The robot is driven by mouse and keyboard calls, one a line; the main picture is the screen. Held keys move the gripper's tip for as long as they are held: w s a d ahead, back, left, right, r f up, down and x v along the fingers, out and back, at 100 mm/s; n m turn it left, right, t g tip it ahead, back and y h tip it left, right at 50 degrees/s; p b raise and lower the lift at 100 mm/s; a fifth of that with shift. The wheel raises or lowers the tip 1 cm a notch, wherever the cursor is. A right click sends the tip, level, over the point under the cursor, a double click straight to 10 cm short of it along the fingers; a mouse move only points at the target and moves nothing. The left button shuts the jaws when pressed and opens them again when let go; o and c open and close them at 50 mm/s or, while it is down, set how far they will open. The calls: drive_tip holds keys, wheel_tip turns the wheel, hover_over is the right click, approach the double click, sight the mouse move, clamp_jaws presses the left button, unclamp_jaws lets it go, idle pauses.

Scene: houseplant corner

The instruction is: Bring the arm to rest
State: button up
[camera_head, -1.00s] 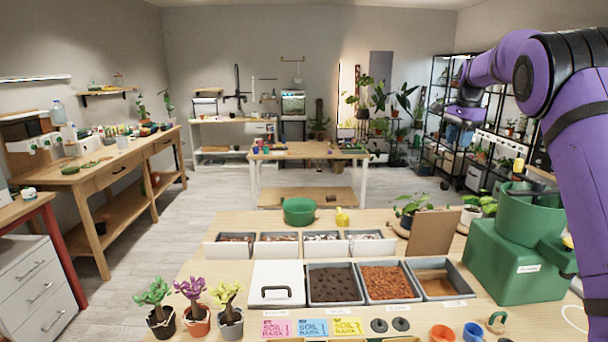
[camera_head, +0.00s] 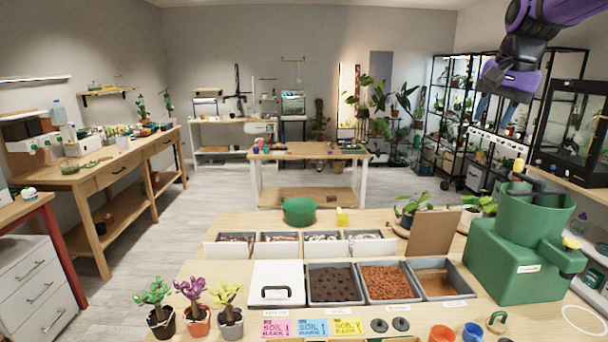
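My arm comes in from the top right corner of the head view, purple and black. My gripper (camera_head: 509,84) hangs at its end, high above the right side of the work table (camera_head: 220,277), in front of the black shelving.
The green machine (camera_head: 517,255) stands at the table's right. Soil bins (camera_head: 333,300), a white lidded bin (camera_head: 276,270) and three potted plants (camera_head: 195,318) are in front. A green bowl (camera_head: 299,211) and yellow object (camera_head: 342,217) are behind. A glass cabinet (camera_head: 573,135) stands at right.

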drive_tip(key=s+a+f+n, duration=0.2)
drive_tip(key=s+f, duration=0.1)
drive_tip(key=s, duration=0.6)
drive_tip(key=s+a+f+n+t, duration=0.1)
drive_tip(key=s+a+f+n, duration=0.1)
drive_tip(key=s, duration=0.8)
drive_tip(key=s+a+f+n+t, duration=0.1)
drive_tip(key=s+a+f+n, duration=0.1)
drive_tip(key=s+f, duration=0.3)
drive_tip(key=s+n, duration=0.1)
drive_tip(key=s, duration=0.3)
drive_tip(key=shift+s+a+f+n+h, duration=0.3)
drive_tip(key=shift+s+a+n+h, duration=0.05)
drive_tip(key=shift+n+h, duration=0.05)
drive_tip(key=shift+a, duration=0.1)
